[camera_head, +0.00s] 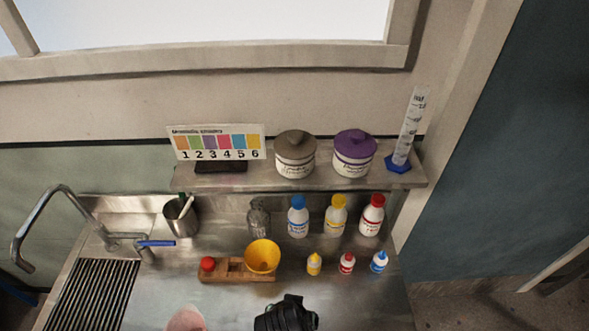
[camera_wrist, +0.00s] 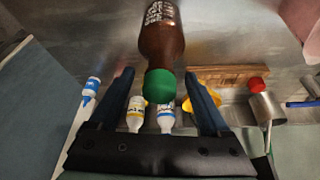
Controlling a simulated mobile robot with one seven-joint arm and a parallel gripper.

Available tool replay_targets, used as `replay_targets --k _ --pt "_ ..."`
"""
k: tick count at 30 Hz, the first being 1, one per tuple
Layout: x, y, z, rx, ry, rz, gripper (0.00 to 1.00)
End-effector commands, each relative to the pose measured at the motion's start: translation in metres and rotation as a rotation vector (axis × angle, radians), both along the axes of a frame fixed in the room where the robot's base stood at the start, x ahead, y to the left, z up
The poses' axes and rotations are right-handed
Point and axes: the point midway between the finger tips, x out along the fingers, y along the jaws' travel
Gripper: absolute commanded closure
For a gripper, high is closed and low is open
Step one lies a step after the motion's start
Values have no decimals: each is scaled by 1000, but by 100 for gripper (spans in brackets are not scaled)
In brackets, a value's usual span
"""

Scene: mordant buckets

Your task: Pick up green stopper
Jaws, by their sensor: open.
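The green stopper (camera_wrist: 160,86) is the cap on a brown bottle (camera_wrist: 161,42) with white lettering, in the wrist view. My gripper (camera_wrist: 160,74) is open, with one dark finger on each side of the stopper. Gaps show between the stopper and both fingers, and I cannot tell how far apart they are in depth. In the head view my gripper (camera_head: 287,314) is a black shape at the bottom edge, and the brown bottle and its stopper are not visible there.
A wooden block (camera_head: 222,276) with a red cap and a yellow funnel (camera_head: 262,256) lies near my gripper. Small bottles (camera_head: 314,265) stand to the right, larger bottles (camera_head: 298,217) behind. A metal cup (camera_head: 181,217) and tap (camera_head: 62,215) are left. A shelf (camera_head: 230,180) overhangs the back.

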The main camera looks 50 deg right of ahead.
Motion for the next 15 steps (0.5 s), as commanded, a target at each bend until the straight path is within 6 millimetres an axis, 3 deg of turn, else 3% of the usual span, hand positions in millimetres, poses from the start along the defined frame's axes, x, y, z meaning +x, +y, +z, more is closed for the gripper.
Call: replay_targets --k 8,15 --pt "1 -1 -3 0 -1 0 19" --pt "0 -1 -2 0 -1 0 60"
